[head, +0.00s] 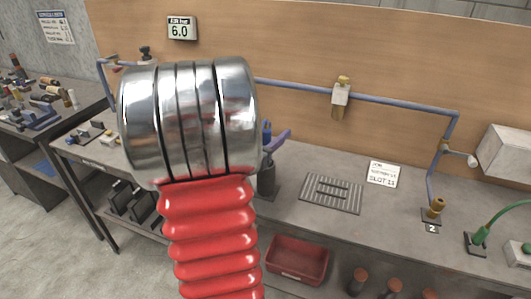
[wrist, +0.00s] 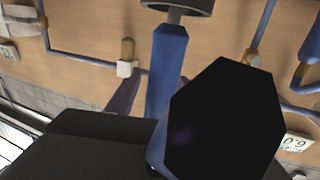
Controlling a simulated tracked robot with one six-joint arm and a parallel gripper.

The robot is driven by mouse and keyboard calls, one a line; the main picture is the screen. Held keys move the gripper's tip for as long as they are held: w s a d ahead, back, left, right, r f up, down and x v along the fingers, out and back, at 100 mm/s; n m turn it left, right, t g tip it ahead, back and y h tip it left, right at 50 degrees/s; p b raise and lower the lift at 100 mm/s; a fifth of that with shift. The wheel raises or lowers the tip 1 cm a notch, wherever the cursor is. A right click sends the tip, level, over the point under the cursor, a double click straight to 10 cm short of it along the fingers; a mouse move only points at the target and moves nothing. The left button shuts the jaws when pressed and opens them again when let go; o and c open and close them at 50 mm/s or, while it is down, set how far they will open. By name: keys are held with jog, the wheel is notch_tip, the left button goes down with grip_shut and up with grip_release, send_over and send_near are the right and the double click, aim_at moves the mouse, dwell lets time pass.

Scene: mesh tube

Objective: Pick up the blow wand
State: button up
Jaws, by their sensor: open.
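The blow wand (head: 266,131) shows as a blue upright piece at the dark grey holder (head: 266,180) on the bench, right beside my arm in the head view. In the wrist view, which is upside down, the wand's blue handle (wrist: 167,68) runs down from a thin grey rod at the holder (wrist: 178,5). My gripper (head: 278,141) shows in the head view only as a purple finger at the wand; my arm hides the rest. In the wrist view it is open, with dark parts around the handle's near end. Contact with the handle cannot be told.
A blue pipe (head: 290,83) with brass valves runs along the wooden back wall. A slotted plate (head: 332,193) and a white card (head: 383,174) lie right of the wand. A red bin (head: 297,258) sits below the bench. My red bellows arm blocks the middle of the head view.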

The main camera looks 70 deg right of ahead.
grip_shut()
dwell(0.5)
jog(key=shift+r, duration=0.15)
notch_tip(320, 180, up, 18)
dwell(0.7)
dwell(0.4)
